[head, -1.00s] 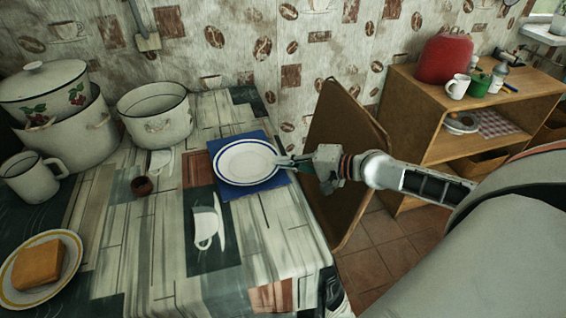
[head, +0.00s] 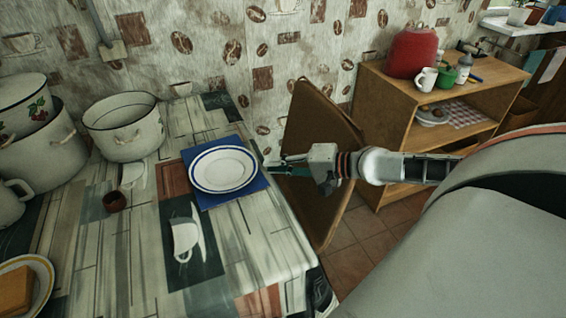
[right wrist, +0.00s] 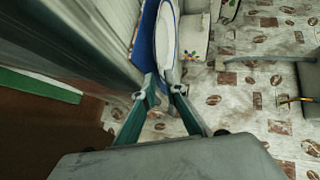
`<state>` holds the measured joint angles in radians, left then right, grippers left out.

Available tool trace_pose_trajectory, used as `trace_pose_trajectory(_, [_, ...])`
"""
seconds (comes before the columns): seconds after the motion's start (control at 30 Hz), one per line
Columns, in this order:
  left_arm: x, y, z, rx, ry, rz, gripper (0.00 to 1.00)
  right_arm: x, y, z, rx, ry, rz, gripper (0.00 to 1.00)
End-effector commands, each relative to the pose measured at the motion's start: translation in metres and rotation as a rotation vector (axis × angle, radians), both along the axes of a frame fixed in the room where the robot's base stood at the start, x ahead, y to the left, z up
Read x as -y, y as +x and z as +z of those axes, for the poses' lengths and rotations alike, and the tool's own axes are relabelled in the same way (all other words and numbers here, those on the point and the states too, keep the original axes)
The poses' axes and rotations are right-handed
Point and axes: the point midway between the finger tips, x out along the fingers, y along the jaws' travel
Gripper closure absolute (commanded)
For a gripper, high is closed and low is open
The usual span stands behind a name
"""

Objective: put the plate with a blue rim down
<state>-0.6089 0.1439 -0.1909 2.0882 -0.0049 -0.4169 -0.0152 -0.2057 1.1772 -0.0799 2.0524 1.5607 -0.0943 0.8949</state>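The white plate with a blue rim (head: 224,169) lies flat on a blue mat (head: 247,192) near the right edge of the table. In the right wrist view the plate (right wrist: 166,40) is seen edge-on just beyond my fingertips. My right gripper (head: 272,169) is just right of the plate, with a small gap to its rim. My left gripper is not in view.
A wooden board (head: 318,150) stands beside the table, below my right arm. A wooden shelf (head: 395,115) is farther right.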

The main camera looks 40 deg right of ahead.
Motion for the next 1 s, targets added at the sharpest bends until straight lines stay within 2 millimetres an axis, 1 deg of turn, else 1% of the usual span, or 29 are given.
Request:
trace_pose_trajectory(0.03, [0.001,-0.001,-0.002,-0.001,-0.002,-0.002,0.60,0.001,-0.005,-0.004,-0.010,-0.003,0.004,0.89])
trace_pose_trajectory(0.07, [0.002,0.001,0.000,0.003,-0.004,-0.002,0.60,0.001,-0.007,-0.004,-0.011,-0.003,0.006,0.89])
trace_pose_trajectory(0.3, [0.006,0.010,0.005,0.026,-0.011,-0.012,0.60,0.005,-0.015,0.000,-0.008,0.010,0.001,0.89])
trace_pose_trajectory(0.5, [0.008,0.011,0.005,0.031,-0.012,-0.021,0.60,0.010,-0.022,0.005,-0.006,0.007,0.001,0.89])
trace_pose_trajectory(1.0, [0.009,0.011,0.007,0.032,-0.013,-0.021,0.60,0.013,-0.025,0.010,0.001,0.002,0.003,0.89])
